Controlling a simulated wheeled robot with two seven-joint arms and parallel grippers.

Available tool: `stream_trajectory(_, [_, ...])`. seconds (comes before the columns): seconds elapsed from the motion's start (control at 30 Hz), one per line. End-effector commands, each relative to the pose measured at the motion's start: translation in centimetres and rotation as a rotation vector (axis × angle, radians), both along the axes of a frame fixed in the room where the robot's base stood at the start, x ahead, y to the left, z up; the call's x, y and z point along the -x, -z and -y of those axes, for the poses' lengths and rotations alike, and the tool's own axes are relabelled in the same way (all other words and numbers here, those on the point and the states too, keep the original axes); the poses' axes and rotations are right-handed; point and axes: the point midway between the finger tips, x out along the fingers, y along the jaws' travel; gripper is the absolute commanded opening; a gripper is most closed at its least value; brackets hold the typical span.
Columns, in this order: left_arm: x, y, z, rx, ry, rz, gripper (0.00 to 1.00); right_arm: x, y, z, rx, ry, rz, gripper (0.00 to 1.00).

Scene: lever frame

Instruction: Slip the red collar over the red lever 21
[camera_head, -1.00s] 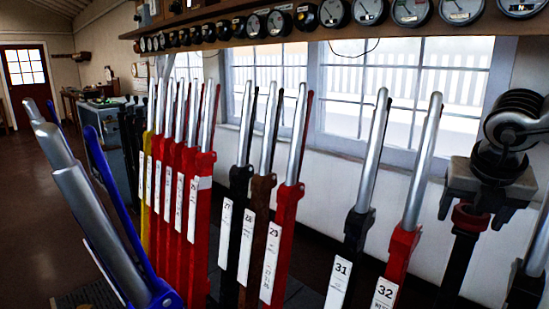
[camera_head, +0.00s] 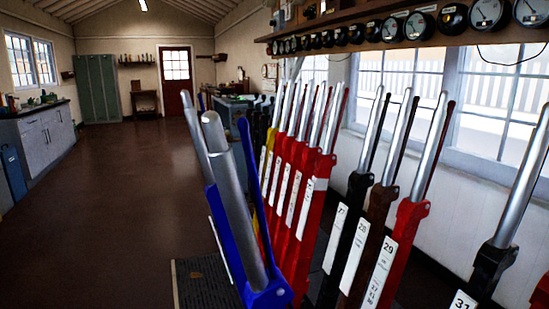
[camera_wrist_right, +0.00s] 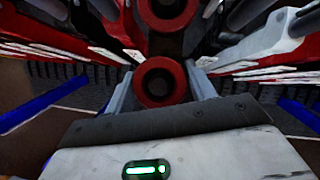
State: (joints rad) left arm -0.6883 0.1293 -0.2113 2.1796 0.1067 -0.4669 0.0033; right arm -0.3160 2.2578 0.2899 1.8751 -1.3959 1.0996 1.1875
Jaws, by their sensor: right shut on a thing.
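In the right wrist view my right gripper (camera_wrist_right: 160,88) is shut on a red collar (camera_wrist_right: 161,103), a ring with a dark hole between the two grey fingers. A second red ring-like thing (camera_wrist_right: 168,6) shows above it at the top edge; I cannot tell what it is. In the head view a group of red levers (camera_head: 312,210) with silver handles stands mid-row, behind the blue lever. Their small number plates are not readable, so I cannot tell which one is 21. Neither gripper is in the head view.
A blue lever (camera_head: 262,290) leans nearest me. Black lever 27 (camera_head: 345,225), brown lever 28 (camera_head: 375,225), red lever 29 (camera_head: 400,240) and black lever 31 (camera_head: 490,270) stand to the right. Gauges (camera_head: 420,25) hang on a shelf above. Open floor (camera_head: 120,220) lies left.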

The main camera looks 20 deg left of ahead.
Motion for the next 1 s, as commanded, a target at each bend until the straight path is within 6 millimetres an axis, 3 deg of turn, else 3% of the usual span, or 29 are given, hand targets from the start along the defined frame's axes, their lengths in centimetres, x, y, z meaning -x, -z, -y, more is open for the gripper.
stream_trajectory(1.0, [0.2, -4.0, 0.0, -0.002, 0.003, -0.004, 0.36, 0.0, -8.2, 0.0, 0.001, 0.0, 0.003, 0.35])
